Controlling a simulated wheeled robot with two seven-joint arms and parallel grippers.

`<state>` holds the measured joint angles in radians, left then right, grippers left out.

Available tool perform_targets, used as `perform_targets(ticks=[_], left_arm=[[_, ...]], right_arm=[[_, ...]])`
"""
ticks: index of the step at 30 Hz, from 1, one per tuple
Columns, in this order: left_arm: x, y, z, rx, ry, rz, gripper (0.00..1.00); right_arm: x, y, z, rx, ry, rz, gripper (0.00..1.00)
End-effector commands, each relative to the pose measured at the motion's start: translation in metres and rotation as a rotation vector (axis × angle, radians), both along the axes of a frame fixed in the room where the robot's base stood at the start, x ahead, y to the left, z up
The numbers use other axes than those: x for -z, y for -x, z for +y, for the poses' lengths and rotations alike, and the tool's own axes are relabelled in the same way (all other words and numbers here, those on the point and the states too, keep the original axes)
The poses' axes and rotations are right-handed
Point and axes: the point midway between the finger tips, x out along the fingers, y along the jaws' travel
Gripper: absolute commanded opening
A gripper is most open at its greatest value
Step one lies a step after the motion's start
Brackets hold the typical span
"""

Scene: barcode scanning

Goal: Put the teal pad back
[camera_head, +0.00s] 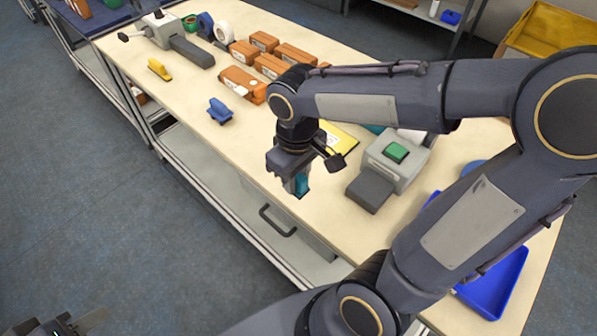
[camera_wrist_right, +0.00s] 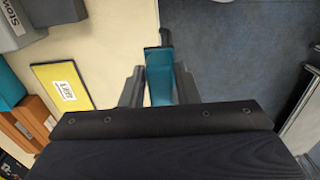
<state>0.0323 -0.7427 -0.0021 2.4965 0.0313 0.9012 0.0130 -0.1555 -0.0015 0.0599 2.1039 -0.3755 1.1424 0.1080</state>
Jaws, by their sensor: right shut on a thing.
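My right gripper (camera_head: 300,188) hangs near the front edge of the table. Its fingers (camera_wrist_right: 153,88) are shut on the teal pad (camera_wrist_right: 159,78), which has a dark tip at its far end. In the head view the pad (camera_head: 302,185) shows only in part below the gripper. In the wrist view it hangs over the border between table top and floor; its exact height above the table is hard to tell. My left gripper (camera_head: 62,325) shows only partly at the bottom left corner, away from the table, and its jaw opening is unclear.
A grey device with a green button (camera_head: 396,152) stands right of the gripper, beside a yellow labelled piece (camera_wrist_right: 63,85). A blue tool (camera_head: 220,111) and a yellow tool (camera_head: 159,69) lie near the front edge. Orange boxes (camera_head: 243,84) stand behind. A blue tray (camera_head: 497,285) is at right.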

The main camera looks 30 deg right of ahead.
Motion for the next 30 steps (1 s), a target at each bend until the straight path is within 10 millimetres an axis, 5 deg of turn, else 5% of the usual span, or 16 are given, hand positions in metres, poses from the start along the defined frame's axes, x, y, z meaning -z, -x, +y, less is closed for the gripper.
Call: perform_targets(ticks=[6,12,30], left_arm=[[-0.013,0.0,0.0,0.0,0.0,0.0,0.36],[-0.017,0.0,0.0,0.0,0.0,0.0,0.36],[-0.02,0.0,0.0,0.0,0.0,0.0,0.36]], right_arm=[[0.023,-0.047,-0.031,0.005,0.001,0.006,0.03],[0.061,-0.074,-0.048,0.003,0.0,0.007,0.03],[0.116,-0.091,-0.059,0.001,0.0,0.0,0.03]])
